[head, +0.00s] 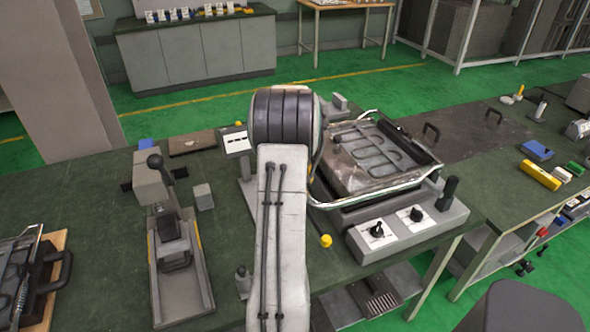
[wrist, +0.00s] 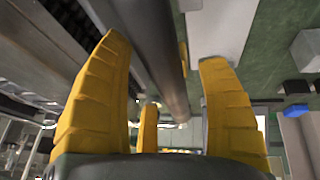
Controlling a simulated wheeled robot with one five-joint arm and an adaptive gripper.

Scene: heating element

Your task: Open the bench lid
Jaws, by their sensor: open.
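My gripper (wrist: 165,50) is open in the wrist view, its yellow fingers apart. A thick dark grey bar (wrist: 160,70) runs through the view between the fingers; I cannot tell whether it lies between them in depth or touches them. In the head view my arm and its dark ringed joint hide the gripper. Beside the joint stands a machine with a worn, flat metal lid (head: 370,155), lying down inside a bent tube frame (head: 405,182). A dark panel (head: 455,137) with two black handles lies flat in the bench top behind it; I cannot tell which is the bench lid.
A control box (head: 410,225) with two knobs sits in front of the machine. A lever press (head: 175,245) stands left of my arm. A yellow knob (head: 326,241) is close to the arm's right side. Bare green bench top (head: 100,210) is at the left.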

